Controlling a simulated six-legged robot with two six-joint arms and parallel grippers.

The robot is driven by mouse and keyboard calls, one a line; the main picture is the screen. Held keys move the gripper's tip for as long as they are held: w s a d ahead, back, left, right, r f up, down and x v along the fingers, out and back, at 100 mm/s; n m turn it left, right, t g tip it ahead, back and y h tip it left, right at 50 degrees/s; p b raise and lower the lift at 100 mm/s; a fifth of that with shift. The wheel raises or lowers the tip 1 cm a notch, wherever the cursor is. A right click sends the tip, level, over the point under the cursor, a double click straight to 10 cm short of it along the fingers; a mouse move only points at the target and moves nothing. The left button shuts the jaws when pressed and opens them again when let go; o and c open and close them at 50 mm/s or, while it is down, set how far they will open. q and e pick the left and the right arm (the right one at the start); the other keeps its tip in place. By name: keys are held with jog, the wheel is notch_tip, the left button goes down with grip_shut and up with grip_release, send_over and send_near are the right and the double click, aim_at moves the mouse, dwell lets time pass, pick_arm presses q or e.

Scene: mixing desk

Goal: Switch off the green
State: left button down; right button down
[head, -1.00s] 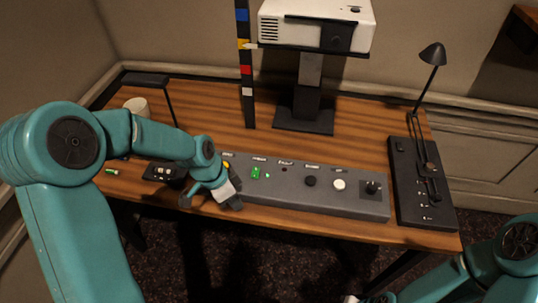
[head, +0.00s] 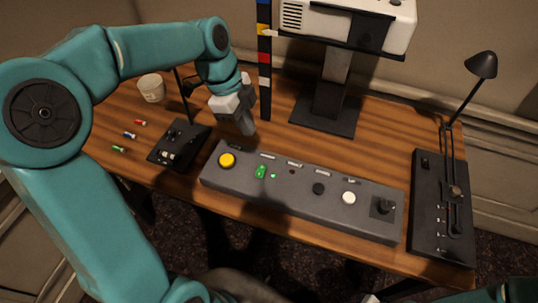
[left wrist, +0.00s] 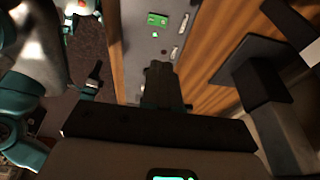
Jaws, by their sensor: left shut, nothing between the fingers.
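The green switch (head: 261,172) is a lit rocker on the grey console, with a small green lamp (head: 274,176) glowing to its right. Both also show in the left wrist view, the switch (left wrist: 157,19) at the top and the lamp (left wrist: 154,35) below it. My left gripper (head: 248,129) is shut and empty, pointing down just behind the console's back edge, apart from the switch. Its dark fingers (left wrist: 160,78) show in the left wrist view. Only a pale bit near my right gripper (head: 371,299) shows at the bottom edge; its fingers are not clear.
The console (head: 300,203) also bears a yellow button (head: 227,160), a black knob (head: 319,189), a white button (head: 348,198) and a joystick (head: 383,207). A black box (head: 180,143) stands left, a lamp (head: 481,66) right. A striped post (head: 264,60) rises behind my left gripper.

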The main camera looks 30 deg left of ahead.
pick_arm(q)
jog(key=shift+s, duration=0.15)
jog(key=shift+f, duration=0.1)
send_near(265, 168)
jog(key=x, duration=0.5)
jog(key=shift+s+d+b, duration=0.1)
jog(key=shift+d+b, duration=0.1)
jog(key=shift+b, duration=0.15)
jog(key=shift+f, duration=0.5)
